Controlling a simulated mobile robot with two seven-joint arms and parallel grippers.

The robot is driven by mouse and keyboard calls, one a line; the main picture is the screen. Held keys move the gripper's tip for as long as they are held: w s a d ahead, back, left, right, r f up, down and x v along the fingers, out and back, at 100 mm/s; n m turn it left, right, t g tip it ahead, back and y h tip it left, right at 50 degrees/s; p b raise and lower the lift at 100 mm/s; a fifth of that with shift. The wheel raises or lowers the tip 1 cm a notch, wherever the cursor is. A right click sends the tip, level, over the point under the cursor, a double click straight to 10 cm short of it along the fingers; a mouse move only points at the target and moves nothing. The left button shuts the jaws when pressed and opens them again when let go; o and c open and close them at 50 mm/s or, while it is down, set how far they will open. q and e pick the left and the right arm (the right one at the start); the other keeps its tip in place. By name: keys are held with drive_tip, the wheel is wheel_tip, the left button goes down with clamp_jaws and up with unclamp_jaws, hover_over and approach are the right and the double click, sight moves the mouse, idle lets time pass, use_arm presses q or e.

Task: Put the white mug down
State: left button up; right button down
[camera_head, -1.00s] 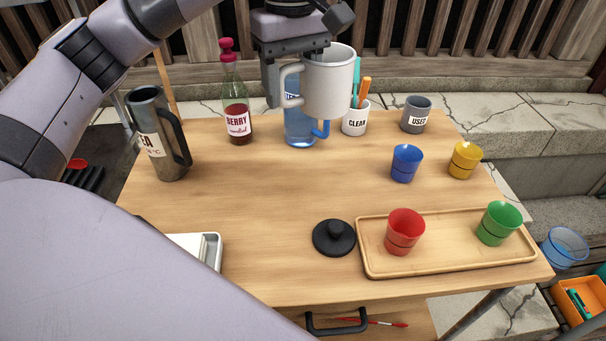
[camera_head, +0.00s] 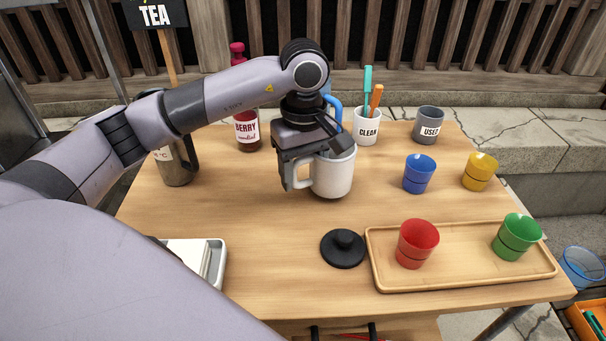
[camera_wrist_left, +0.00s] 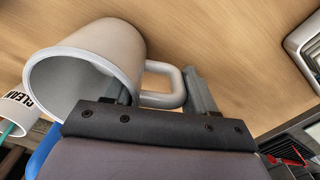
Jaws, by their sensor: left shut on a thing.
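The white mug (camera_head: 336,174) is upright in the middle of the table, behind the black lid (camera_head: 343,248). My left gripper (camera_head: 304,172) comes down from above and is shut on the mug at its handle side. In the left wrist view, the mug (camera_wrist_left: 105,60) fills the upper left, its handle between the fingers of the gripper (camera_wrist_left: 166,92). The mug's base is at or just above the tabletop; I cannot tell whether it touches. My right gripper is not in view.
A wooden tray (camera_head: 460,275) holds a red cup (camera_head: 417,244) and a green cup (camera_head: 517,237). Blue (camera_head: 418,174) and yellow (camera_head: 480,172) cups stand behind it. The berry bottle (camera_head: 247,130), CLEAN cup (camera_head: 367,127) and USED cup (camera_head: 428,126) line the back. Bare table lies left of the mug.

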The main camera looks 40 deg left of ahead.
use_arm(q)
drive_tip(key=shift+f, duration=0.55)
drive_tip(key=shift+f, duration=0.15)
drive_tip(key=o, duration=1.5)
wheel_tip(320, 180, up, 12)
drive_tip(key=shift+r+p, duration=0.2)
drive_tip(key=shift+p, duration=0.2)
